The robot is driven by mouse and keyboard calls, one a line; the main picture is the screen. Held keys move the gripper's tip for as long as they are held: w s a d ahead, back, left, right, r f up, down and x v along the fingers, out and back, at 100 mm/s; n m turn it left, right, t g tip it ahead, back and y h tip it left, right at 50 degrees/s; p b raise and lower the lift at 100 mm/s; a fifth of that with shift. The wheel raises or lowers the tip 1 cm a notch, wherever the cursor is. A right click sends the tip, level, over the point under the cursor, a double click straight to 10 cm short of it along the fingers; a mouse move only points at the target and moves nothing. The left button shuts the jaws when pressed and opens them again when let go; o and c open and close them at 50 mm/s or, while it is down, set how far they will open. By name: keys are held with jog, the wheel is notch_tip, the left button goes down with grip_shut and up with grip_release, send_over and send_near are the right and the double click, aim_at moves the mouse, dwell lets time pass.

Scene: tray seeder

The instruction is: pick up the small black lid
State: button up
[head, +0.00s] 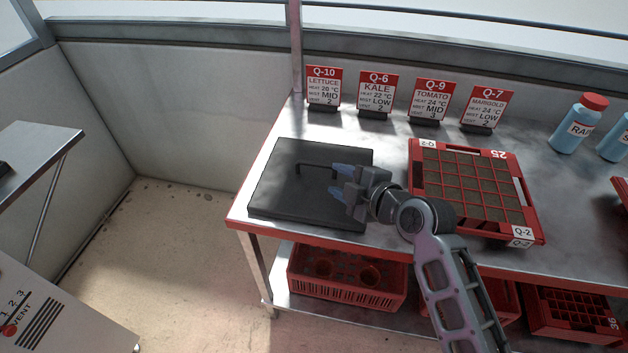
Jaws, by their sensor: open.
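The black lid (283,195) lies flat on the left end of the metal bench. It is a dark square panel with a raised bar handle (318,168) near its far middle. My gripper (336,181) is over the right part of the lid, with its blue fingertips pointing left and spread apart. The jaws are open and empty, close to the right end of the handle. I cannot tell whether the fingertips touch the lid or hover above it. My gripper and wrist hide part of the lid's right side.
A red seed tray (532,222) marked Q-2 stands right of the lid on the bench (385,150). Several red-and-white label cards (378,92) stand along the back. A blue bottle (577,125) is at the right. Red crates (345,293) sit on the lower shelf.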

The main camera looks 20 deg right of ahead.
aim_at(312, 165)
jog(key=shift+w+r+n, duration=0.25)
jog(key=shift+w+n, duration=0.15)
jog(key=shift+w, duration=0.5)
jog(key=shift+a+p+x, duration=0.15)
jog(key=shift+p+x, duration=0.25)
jog(key=shift+x, duration=1.45)
jog(key=shift+a+p+x, duration=0.2)
jog(key=shift+p+x, duration=0.2)
jog(key=shift+x, duration=1.5)
jog(key=shift+s, duration=0.1)
grip_shut()
